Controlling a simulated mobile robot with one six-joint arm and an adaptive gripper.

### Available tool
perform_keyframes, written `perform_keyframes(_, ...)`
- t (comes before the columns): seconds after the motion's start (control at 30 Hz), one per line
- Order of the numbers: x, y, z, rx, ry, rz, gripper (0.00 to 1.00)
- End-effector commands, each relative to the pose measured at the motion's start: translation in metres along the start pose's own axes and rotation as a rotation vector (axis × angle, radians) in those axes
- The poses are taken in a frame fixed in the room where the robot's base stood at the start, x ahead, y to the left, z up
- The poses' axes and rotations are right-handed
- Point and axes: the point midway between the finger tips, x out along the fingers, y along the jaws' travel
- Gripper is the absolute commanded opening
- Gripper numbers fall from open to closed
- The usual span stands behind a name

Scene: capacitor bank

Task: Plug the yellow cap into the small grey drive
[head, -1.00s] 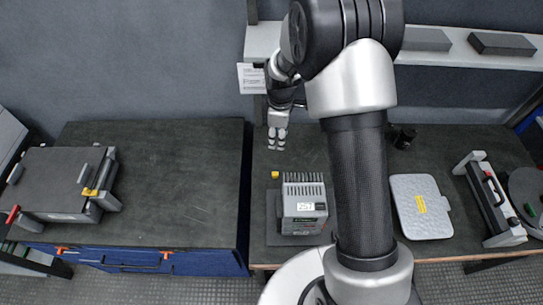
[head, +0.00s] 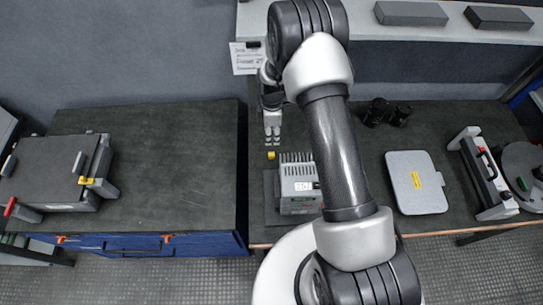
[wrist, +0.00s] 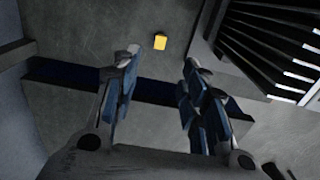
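The yellow cap (head: 271,155) is a small block on the dark bench top, just left of the back of the small grey drive. It also shows in the wrist view (wrist: 160,41), beyond my fingertips and between their lines. The small grey drive (head: 299,185) is a finned box with a white label, standing on a dark plate. Its fins fill the upper right of the wrist view (wrist: 270,45). My gripper (head: 272,140) points down just behind the cap. In the wrist view (wrist: 155,75) its two fingers are apart with nothing between them.
A pale grey case (head: 417,182) lies right of my arm. Two dark cylinders (head: 388,113) stand behind it. A handled unit (head: 481,172) and a round disc (head: 525,165) are farther right. A shelf (head: 355,28) runs above the bench. The left bench (head: 175,160) has free room.

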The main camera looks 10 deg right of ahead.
Motion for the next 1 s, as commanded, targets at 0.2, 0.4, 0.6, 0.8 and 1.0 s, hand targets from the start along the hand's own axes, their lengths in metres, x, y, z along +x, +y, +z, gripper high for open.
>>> perform_keyframes(0.2,0.053,-0.001,0.0,0.0,0.0,-0.002,0.4)
perform_keyframes(0.4,0.083,0.0,0.0,0.0,0.0,0.0,0.4)
perform_keyframes(0.6,0.089,0.0,0.0,0.0,0.0,0.001,0.4)
perform_keyframes(0.8,0.089,0.0,0.0,0.0,0.0,0.001,0.4)
perform_keyframes(1.0,0.101,-0.001,-0.001,0.0,0.0,-0.002,0.4)
